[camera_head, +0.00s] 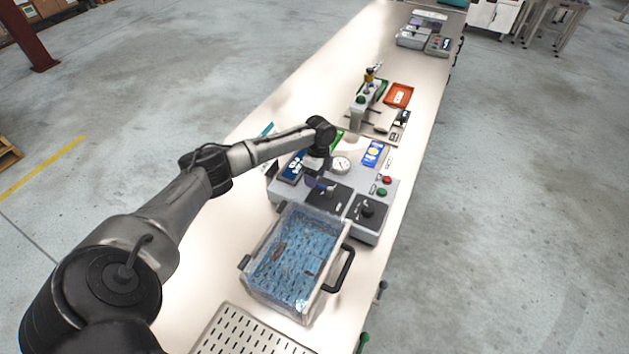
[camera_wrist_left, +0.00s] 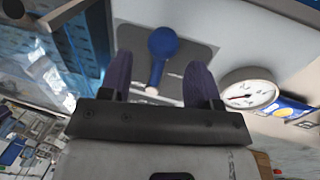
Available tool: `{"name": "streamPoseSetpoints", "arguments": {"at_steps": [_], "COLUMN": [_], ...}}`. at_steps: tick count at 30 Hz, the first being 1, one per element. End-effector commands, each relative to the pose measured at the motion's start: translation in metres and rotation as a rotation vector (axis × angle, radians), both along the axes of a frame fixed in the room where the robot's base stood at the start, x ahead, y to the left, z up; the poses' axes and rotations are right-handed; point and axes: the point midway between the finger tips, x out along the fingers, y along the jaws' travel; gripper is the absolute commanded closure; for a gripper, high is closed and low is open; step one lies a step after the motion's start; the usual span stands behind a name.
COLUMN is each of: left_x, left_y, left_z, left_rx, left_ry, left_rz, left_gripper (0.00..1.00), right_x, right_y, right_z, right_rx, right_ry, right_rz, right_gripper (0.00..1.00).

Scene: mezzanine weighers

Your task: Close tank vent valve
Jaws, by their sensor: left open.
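A valve handle with a round blue end (camera_wrist_left: 163,45) and a pale tip sits on a dark square plate in the left wrist view. In the head view, the dark plate (camera_head: 335,204) is on the top of a grey panel unit (camera_head: 292,193). I take this handle to be the tank vent valve, though no label is readable. My left gripper (camera_head: 317,184) is over the plate; in the left wrist view its two purple fingers (camera_wrist_left: 160,66) are apart, with the handle seen between them. Contact cannot be told. My right gripper is not in view.
A clear tank (camera_head: 256,236) with blue contents and a black handle stands in front of the panel. A round gauge (camera_head: 341,165), red button (camera_head: 387,180), green button (camera_head: 382,192) and black knob (camera_head: 367,208) are close by. A slotted tray (camera_head: 240,334) lies nearest.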

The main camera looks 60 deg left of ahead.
Motion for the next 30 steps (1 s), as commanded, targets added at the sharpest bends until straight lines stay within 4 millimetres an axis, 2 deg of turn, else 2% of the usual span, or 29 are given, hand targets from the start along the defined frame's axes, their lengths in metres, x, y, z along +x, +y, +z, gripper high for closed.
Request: {"name": "streamPoseSetpoints", "arguments": {"at_steps": [7, 19, 30], "left_x": [-0.003, -0.004, -0.004], "left_y": [-0.002, -0.003, -0.003], "left_z": [-0.020, -0.023, -0.023], "left_rx": [0.000, 0.000, 0.000], "left_ry": [0.000, 0.000, 0.000], "left_rz": [0.001, 0.000, 0.000], "left_gripper": [0.43, 0.43, 0.79], "right_x": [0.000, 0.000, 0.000], "right_y": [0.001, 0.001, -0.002], "right_z": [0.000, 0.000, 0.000], "right_rx": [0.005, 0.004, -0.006], "right_ry": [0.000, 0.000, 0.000], "right_rz": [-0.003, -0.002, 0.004], "right_gripper": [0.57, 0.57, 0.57]}}
